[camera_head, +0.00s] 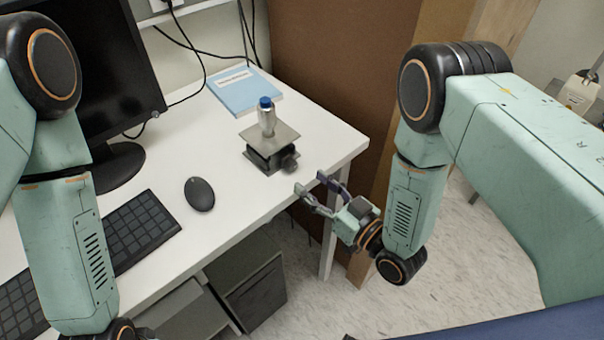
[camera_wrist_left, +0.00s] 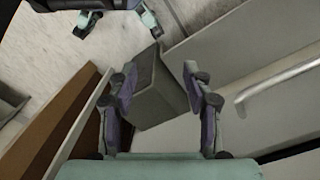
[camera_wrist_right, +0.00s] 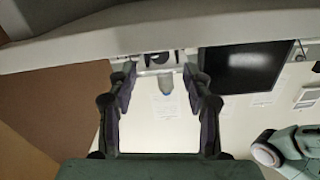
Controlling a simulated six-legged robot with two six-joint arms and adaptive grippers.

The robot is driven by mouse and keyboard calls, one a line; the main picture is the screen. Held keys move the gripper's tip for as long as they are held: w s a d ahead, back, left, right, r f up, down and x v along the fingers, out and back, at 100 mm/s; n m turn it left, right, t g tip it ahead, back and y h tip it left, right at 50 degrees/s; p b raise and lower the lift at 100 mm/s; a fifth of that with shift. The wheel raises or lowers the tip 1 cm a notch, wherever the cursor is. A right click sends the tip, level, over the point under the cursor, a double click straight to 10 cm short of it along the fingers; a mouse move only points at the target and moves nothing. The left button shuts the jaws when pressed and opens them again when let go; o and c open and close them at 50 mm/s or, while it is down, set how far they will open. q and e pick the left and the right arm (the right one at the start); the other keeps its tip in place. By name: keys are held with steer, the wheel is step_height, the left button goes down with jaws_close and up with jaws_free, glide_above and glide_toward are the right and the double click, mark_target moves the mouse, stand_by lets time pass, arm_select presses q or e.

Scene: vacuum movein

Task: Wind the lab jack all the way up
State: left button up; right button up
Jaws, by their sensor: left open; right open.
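The lab jack (camera_head: 268,150) stands near the front right of the white desk, with a dark round knob (camera_head: 290,161) on its side facing my right gripper. Its plates look close together. A silver bottle with a blue cap (camera_head: 266,118) stands upright on its top plate. My right gripper (camera_head: 309,183) is open and empty at the desk edge, apart from the knob. In the right wrist view, turned upside down, the jack (camera_wrist_right: 160,60) shows between the fingers. My left gripper (camera_wrist_left: 150,72) is open and empty in the left wrist view; its fingers are out of the head view.
A mouse (camera_head: 200,194), a keyboard (camera_head: 140,232) and a monitor (camera_head: 100,80) are on the left of the desk. A blue booklet (camera_head: 245,92) lies behind the jack. A dark grey cabinet (camera_head: 250,285) stands under the desk. A brown panel (camera_head: 330,60) rises behind the desk's right end.

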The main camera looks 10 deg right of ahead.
steer(key=v, duration=0.6)
steer(key=shift+s, duration=0.25)
steer(key=shift+d, duration=0.2)
